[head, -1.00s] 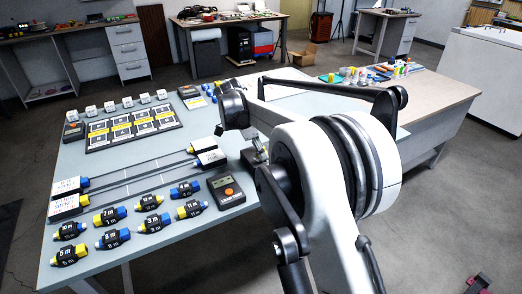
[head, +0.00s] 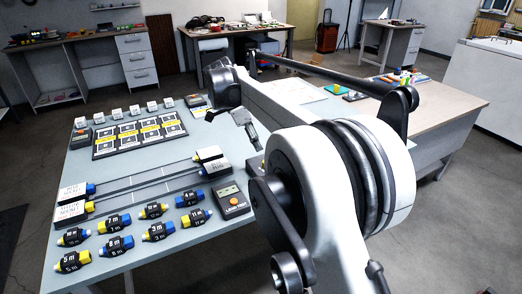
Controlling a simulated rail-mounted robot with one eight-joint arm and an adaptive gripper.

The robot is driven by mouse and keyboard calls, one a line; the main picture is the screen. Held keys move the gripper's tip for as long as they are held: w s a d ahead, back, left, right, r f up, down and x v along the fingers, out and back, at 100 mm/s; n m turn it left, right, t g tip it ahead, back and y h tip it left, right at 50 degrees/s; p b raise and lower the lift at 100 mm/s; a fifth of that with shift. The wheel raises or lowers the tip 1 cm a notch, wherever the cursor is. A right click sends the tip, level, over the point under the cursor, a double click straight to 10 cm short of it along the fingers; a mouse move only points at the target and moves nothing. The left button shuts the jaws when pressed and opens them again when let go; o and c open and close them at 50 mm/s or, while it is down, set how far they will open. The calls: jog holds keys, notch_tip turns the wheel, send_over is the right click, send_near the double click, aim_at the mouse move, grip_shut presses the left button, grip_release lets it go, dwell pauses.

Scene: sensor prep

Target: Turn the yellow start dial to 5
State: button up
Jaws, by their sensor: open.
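A dark handheld box (head: 230,200) with an orange round part and a small screen lies on the grey-blue table (head: 160,262). My gripper (head: 250,135) hangs above the table, beyond and slightly right of the handheld box. Its jaws are open and hold nothing visible.
Several black connectors (head: 153,210) lie in front. A black-framed card board (head: 140,136) and a row of white cubes (head: 135,111) stand behind. My arm hides the table's right part.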

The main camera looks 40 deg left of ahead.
jog(key=shift+v, duration=1.15)
